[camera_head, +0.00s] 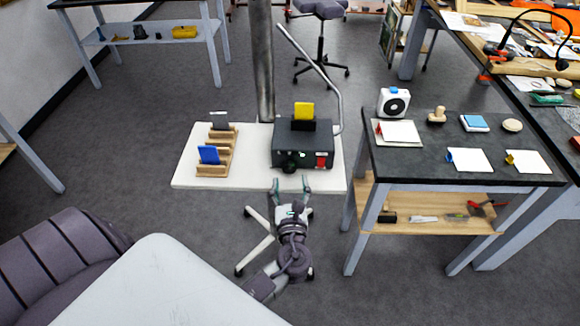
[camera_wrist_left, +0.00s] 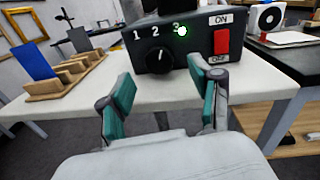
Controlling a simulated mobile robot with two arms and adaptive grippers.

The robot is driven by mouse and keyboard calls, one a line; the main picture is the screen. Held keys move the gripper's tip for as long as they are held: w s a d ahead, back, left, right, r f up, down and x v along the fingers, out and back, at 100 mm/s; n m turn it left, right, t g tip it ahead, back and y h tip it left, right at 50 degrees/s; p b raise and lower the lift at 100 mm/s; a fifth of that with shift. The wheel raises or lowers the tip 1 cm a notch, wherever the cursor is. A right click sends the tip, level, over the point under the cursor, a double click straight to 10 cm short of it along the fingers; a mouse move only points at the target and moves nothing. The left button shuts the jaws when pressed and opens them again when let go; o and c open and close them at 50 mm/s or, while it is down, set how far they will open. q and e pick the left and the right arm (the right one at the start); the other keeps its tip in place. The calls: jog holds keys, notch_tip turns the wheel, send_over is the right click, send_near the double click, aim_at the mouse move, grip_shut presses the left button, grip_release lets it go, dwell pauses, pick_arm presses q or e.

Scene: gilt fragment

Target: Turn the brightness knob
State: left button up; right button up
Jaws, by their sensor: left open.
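The black control box (camera_head: 290,152) stands on a white table, with a dark round knob (camera_head: 290,168) low on its front. In the left wrist view the knob (camera_wrist_left: 159,61) carries a white mark on its upper part and sits below the numbers 1, 2 and 3. My left gripper (camera_head: 290,184) is open in front of the box. In the wrist view its teal-padded fingers (camera_wrist_left: 161,85) are spread to either side of the knob, nearer the camera, with nothing between them. My right gripper is out of view.
A red ON/OFF switch (camera_wrist_left: 221,41) is just right of the knob. A yellow block (camera_head: 303,110) stands in the box's top. A wooden rack (camera_head: 217,152) with a blue card is to the left. A dark-topped table (camera_head: 430,170) stands close on the right.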

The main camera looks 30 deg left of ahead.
aim_at(290, 170)
pick_arm(q)
jog(key=x, duration=0.4)
jog(key=shift+p, duration=0.3)
jog(key=shift+w+a, duration=0.25)
jog(key=shift+w, duration=0.1)
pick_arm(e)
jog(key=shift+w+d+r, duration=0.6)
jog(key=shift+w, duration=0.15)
